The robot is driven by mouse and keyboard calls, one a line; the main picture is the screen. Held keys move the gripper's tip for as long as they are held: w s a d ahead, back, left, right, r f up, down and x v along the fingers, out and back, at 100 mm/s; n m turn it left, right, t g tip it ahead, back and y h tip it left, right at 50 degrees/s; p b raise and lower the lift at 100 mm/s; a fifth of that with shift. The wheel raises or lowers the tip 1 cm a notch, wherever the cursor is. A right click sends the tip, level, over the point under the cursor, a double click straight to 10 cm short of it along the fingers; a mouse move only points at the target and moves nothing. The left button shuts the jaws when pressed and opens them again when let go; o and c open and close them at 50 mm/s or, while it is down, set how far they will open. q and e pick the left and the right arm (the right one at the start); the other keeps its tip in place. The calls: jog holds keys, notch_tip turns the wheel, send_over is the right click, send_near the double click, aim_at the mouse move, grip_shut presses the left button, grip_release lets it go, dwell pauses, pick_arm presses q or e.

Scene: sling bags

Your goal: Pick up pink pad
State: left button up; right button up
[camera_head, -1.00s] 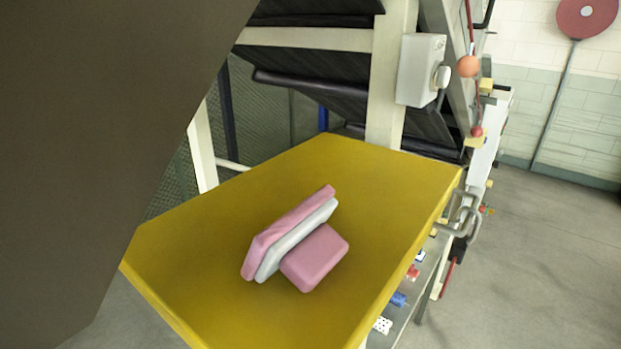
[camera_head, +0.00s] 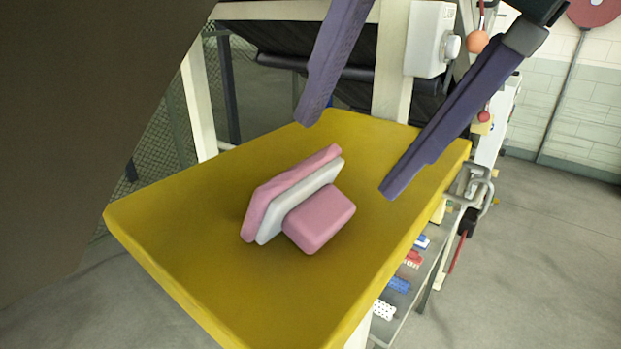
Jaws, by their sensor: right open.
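Two pink pads and a white pad lie together on the yellow table (camera_head: 190,285). One pink pad (camera_head: 319,217) is at the right of the group, next to the white pad (camera_head: 299,202). The other pink pad (camera_head: 288,187) is thinner and leans on the left side of the white pad. My right gripper (camera_head: 345,158) is open and empty. Its two dark purple fingers point down above the far right part of the table, beyond the pads and apart from them. My left gripper is not in view.
A large dark shape covers the left of the picture. A frame with a dark conveyor (camera_head: 290,62) and a white control box (camera_head: 432,38) stands behind the table. Metal handles (camera_head: 478,190) and a shelf with small coloured items are at the right edge. The near tabletop is clear.

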aim_at(316, 199)
jog(key=b+x, duration=0.2)
jog(key=x, duration=0.4)
jog(key=shift+a, duration=0.1)
jog(key=c, duration=1)
jog(key=shift+r, duration=0.1)
